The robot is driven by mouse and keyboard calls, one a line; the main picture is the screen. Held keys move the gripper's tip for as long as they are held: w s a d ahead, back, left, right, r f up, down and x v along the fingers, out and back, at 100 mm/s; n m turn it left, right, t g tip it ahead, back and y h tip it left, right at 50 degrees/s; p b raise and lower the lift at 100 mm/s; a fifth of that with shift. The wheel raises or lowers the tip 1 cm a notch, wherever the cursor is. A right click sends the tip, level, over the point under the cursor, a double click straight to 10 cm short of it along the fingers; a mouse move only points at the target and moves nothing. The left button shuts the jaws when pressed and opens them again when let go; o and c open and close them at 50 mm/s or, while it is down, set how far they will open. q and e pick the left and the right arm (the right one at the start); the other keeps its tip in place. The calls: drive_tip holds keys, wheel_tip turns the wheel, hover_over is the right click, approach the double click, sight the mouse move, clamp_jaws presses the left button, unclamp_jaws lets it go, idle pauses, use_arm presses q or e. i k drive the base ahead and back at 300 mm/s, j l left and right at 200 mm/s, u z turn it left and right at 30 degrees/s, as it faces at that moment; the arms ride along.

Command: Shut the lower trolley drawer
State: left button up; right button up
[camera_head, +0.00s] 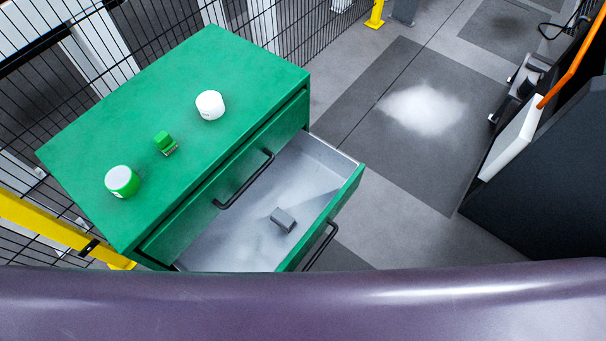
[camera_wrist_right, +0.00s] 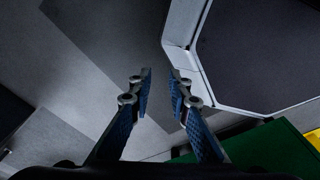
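The green trolley (camera_head: 190,90) stands left of centre in the head view. Its lower drawer (camera_head: 345,208) is pulled out to the right, with a black bar handle (camera_head: 320,246) on its green front. A small grey block (camera_head: 284,220) lies inside the drawer. The upper drawer (camera_head: 215,180) is shut and has its own black handle (camera_head: 245,180). My right gripper (camera_wrist_right: 160,75) shows in the right wrist view with its two blue fingers apart and nothing between them. Neither gripper shows in the head view, and I cannot tell how far the right one is from the drawer.
On the trolley top are a white round container (camera_head: 210,105), a green-and-white one (camera_head: 122,181) and a small green object (camera_head: 165,143). A mesh fence (camera_head: 300,30) runs behind. A dark machine (camera_head: 540,185) stands at the right. The floor between (camera_head: 420,180) is clear.

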sight(309, 180)
drive_tip(key=k+j+z, duration=0.3)
drive_tip(key=k, duration=0.2)
drive_tip(key=k+j, duration=0.15)
drive_tip(key=j, duration=0.15)
drive_tip(key=k+j+u, duration=0.15)
drive_tip(key=j, duration=0.2)
